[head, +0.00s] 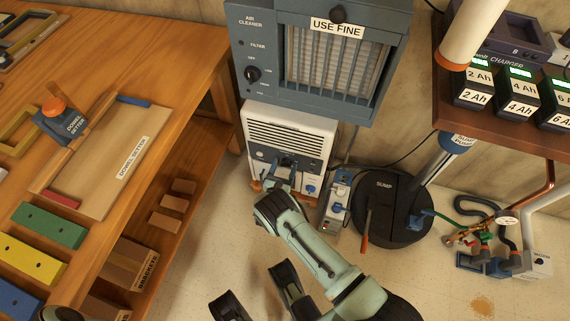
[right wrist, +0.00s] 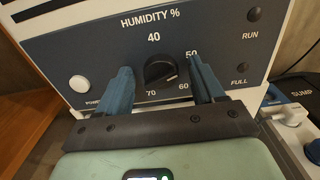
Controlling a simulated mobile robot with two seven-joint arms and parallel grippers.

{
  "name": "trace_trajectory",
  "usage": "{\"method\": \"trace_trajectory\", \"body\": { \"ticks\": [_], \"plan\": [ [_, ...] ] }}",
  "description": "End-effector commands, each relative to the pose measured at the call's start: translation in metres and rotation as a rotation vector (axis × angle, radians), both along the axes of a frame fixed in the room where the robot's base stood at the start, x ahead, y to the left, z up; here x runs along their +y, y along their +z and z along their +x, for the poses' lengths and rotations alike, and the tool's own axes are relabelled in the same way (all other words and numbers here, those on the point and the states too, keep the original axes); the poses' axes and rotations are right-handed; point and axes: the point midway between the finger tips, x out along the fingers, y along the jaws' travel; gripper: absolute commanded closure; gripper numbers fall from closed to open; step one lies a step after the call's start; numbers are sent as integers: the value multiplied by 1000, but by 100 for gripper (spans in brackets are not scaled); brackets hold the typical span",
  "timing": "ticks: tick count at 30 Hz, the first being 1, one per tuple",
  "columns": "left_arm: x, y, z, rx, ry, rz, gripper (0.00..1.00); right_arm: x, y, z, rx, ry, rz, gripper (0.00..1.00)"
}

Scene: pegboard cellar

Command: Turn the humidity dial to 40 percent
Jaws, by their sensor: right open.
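The humidity dial (right wrist: 160,72) is a black knob on the dark panel of a white dehumidifier (head: 290,128), below the label HUMIDITY %. Its white pointer mark is at the lower right of the knob, seemingly toward 60; the 40 is above the knob. My right gripper (right wrist: 162,80) is open, its blue fingers left and right of the knob with visible gaps. In the head view, the right gripper (head: 283,168) is at the dehumidifier's front panel and hides the dial.
A dark air cleaner (head: 258,108) sits above the dehumidifier. A power strip (head: 335,202) and a black sump lid (head: 392,240) are to its right. A wooden workbench (head: 160,60) fills the left. White button (right wrist: 79,84) is left of the dial.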

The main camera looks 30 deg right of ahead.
Motion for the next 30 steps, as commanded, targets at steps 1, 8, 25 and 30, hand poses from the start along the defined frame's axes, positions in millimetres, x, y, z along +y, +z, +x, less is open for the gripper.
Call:
{"method": "trace_trajectory", "body": {
  "ticks": [1, 8, 25, 30],
  "plan": [
    [0, 0, 0, 0, 0, 0, 45, 0, 0, 0, 0, 0, 0, 32],
    [0, 0, 0, 0, 0, 0, 45, 0, 0, 0, -1, -1, 1, 55],
    [0, 0, 0, 0, 0, 0, 45, 1, 0, 1, 71, 1, -62, 87],
    [0, 0, 0, 0, 0, 0, 45, 2, 0, 1, 164, 2, -142, 87]
  ]
}}
